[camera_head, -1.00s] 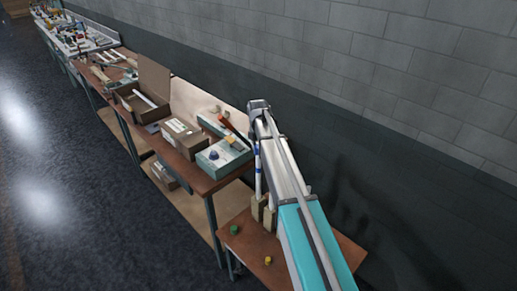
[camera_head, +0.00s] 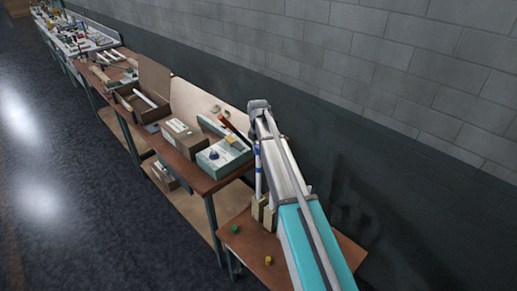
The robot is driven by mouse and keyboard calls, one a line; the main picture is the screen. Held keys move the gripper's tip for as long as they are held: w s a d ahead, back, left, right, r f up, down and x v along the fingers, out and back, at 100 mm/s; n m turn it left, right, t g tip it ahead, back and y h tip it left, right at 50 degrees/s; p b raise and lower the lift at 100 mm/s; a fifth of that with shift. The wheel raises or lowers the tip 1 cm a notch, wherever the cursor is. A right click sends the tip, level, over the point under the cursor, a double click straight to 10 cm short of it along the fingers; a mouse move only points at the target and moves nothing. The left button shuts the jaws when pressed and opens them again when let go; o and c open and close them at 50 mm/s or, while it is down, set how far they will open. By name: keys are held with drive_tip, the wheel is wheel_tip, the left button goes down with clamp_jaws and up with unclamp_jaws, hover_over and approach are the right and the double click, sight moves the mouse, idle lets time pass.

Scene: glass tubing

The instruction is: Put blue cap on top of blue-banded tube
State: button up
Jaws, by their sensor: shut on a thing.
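The blue-banded tube (camera_head: 258,182) is a thin pale upright tube with a blue band near its visible upper part. It stands just left of my arm, at a pale wooden block (camera_head: 257,208) on the near table. My arm runs up past it to a grey joint. My gripper cannot be made out and appears hidden behind the arm. I cannot identify the blue cap for sure; a small blue object (camera_head: 213,155) lies on the pale teal box on the farther table.
A green cap (camera_head: 234,229) and a yellow cap (camera_head: 268,260) lie on the near table (camera_head: 246,249). A teal box (camera_head: 225,160), a cardboard box (camera_head: 184,139) and an open carton (camera_head: 140,101) crowd the farther bench. A block wall stands to the right.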

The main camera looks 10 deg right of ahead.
drive_tip(key=shift+f+b, duration=1.2)
drive_tip(key=shift+f, duration=0.05)
idle(1.3)
idle(0.4)
drive_tip(key=o, duration=0.8)
drive_tip(key=shift+o, duration=0.8)
drive_tip(key=shift+r, duration=0.15)
drive_tip(key=shift+r+p, duration=3.9)
drive_tip(key=shift+p, duration=0.15)
